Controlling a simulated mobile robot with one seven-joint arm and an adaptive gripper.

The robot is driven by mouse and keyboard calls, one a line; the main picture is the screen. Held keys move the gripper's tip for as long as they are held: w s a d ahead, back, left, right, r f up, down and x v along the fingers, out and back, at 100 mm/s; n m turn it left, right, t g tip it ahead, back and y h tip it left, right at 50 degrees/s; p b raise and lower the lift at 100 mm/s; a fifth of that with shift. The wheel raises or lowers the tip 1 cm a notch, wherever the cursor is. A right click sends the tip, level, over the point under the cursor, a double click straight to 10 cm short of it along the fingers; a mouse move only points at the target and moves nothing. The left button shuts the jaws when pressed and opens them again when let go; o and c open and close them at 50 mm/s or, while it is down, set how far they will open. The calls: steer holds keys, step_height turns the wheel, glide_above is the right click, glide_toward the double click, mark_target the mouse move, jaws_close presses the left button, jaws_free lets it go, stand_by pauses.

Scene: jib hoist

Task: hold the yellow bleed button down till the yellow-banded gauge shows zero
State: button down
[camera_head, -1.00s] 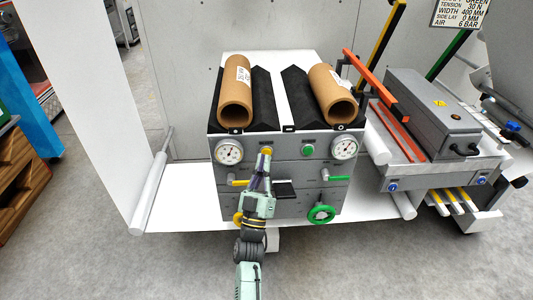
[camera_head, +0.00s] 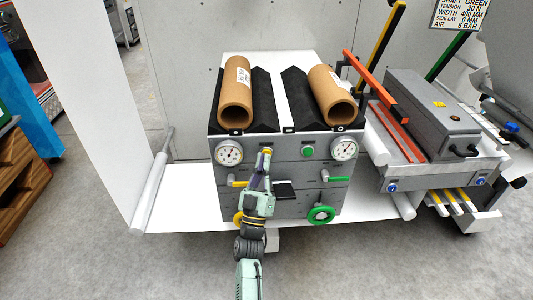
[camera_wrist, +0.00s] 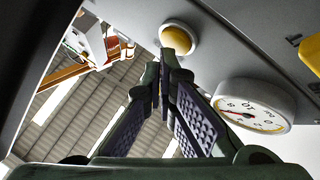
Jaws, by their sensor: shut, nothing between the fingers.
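The yellow bleed button (camera_head: 267,151) is on the upper front of the grey cabinet, to the right of the left gauge (camera_head: 229,153). In the wrist view the button (camera_wrist: 178,39) is a yellow dome in a pale ring, just beyond my fingertips. My gripper (camera_head: 264,162) is shut and empty, pointing at the button from the front; the wrist view shows its fingertips (camera_wrist: 167,62) together. I cannot tell whether they touch the button. The gauge in the wrist view (camera_wrist: 255,106) has a yellow-orange band and a red needle off to one side; its exact reading is too small to tell.
A green button (camera_head: 308,151) and a second gauge (camera_head: 344,148) are to the right. A yellow lever (camera_head: 238,183), a green lever (camera_head: 335,179) and a green handwheel (camera_head: 321,214) stick out below. Two cardboard tubes (camera_head: 237,95) lie on top.

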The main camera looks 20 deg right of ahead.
steer(key=shift+w+d, duration=0.15)
steer(key=shift+w, duration=0.3)
stand_by(0.6)
steer(key=shift+s, duration=0.15)
stand_by(2.7)
steer(key=shift+s+a, duration=0.25)
steer(key=shift+s, duration=0.45)
steer(key=s+b, duration=0.1)
steer(key=s, duration=0.1)
steer(key=s+a+b, duration=0.1)
steer(key=s, duration=0.1)
steer(key=shift+s+a, duration=0.2)
steer(key=shift+s, duration=0.2)
